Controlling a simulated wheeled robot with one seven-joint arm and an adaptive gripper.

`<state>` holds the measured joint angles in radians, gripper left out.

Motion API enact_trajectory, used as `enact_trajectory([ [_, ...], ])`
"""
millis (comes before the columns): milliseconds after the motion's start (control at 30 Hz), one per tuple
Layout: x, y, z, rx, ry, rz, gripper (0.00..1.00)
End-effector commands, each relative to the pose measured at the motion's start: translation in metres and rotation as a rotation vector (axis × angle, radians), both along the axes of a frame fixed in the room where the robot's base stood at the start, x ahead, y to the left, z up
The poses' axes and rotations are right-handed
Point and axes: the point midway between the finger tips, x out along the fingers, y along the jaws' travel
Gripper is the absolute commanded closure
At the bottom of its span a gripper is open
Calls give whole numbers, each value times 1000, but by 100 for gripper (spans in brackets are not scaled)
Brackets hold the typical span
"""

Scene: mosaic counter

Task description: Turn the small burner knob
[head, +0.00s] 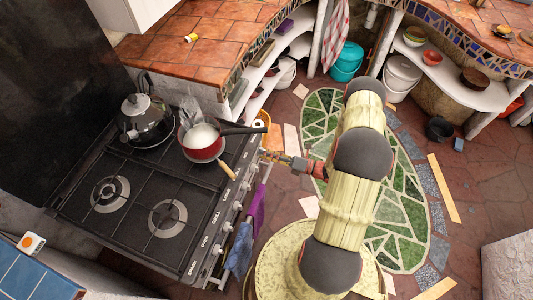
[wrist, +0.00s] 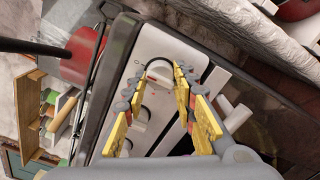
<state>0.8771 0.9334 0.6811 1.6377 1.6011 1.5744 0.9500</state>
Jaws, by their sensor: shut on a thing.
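The stove (head: 120,205) has a pale front panel with a row of knobs and printed labels. My gripper (head: 266,155) reaches in from the right to the far end of this panel. In the wrist view my gripper (wrist: 159,80) has its yellow-padded fingers on either side of a pale knob (wrist: 158,84) and is shut on it. The fingers partly cover this knob, and its label cannot be read. More pale knobs (wrist: 129,115) lie along the panel. In the head view the gripped knob is hidden by the fingers and the pan handle.
Purple (head: 257,210) and blue (head: 239,248) cloths hang in front. The floor at right is mostly open.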

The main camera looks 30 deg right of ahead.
Motion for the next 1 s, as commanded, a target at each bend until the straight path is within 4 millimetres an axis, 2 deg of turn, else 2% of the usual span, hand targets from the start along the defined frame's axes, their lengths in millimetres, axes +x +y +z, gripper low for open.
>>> enact_trajectory([
  [300, 1, -1, -1, -1, 1, -3, 98],
  [333, 1, -1, -1, -1, 1, -3, 72],
  [633, 0, -1, 0, -1, 1, -2, 55],
  [1000, -2, -3, 0, 0, 1, -3, 54],
])
